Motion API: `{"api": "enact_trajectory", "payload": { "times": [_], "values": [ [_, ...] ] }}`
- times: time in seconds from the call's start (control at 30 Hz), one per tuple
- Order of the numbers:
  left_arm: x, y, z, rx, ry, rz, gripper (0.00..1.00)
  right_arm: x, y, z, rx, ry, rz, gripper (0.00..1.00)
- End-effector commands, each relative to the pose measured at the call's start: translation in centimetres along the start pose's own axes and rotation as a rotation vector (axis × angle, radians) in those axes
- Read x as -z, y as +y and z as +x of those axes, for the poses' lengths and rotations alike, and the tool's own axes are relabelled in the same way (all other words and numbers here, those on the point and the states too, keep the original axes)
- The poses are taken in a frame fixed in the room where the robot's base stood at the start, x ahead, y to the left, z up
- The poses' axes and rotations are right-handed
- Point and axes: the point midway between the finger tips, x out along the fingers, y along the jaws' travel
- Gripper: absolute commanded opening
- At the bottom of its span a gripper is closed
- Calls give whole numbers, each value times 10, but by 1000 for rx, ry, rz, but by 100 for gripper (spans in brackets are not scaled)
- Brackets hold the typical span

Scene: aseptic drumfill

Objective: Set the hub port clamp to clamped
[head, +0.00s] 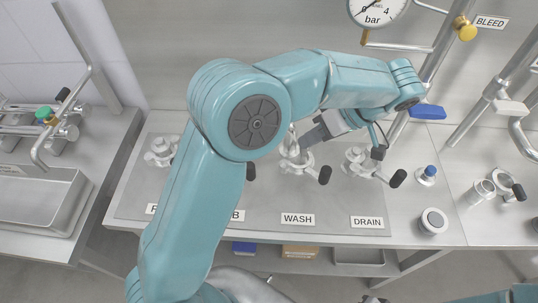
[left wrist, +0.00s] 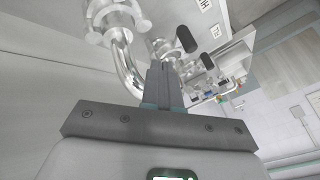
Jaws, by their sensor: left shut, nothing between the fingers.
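The hub port is mostly hidden behind my left arm in the head view. The end of its label (head: 237,215), reading "B", and a black handle end (head: 251,171) show at the arm's right edge. The clamp's state cannot be seen there. My left gripper (head: 303,141) is shut and empty, close to the metal port above the WASH label (head: 297,219). In the left wrist view, the shut fingers (left wrist: 164,85) are close to a bent metal pipe (left wrist: 125,62); whether they touch is unclear. My right gripper does not show.
The DRAIN port (head: 360,161) with its black handle stands right of the WASH port. A leftmost port (head: 162,150) stands left of my arm. A pressure gauge (head: 378,8) and upright pipes are behind. The bench front (head: 330,238) is clear.

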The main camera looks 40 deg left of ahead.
Motion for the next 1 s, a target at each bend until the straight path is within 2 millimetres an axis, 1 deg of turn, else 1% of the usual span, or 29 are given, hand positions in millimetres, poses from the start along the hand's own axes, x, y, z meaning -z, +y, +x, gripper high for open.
{"api": "enact_trajectory", "payload": {
  "times": [0.33,0.47,0.57,0.93,0.97,1.0],
  "values": [
    [-3,-3,0,1,0,-1,0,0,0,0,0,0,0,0],
    [-3,-3,7,2,0,0,0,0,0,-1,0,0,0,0],
    [-2,-3,22,5,-1,1,0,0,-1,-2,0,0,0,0],
    [0,-2,100,7,-1,1,0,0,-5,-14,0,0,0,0],
    [0,-5,102,4,-2,1,0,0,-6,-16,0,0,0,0],
    [1,-13,103,3,-1,0,0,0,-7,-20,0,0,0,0]
  ]
}}
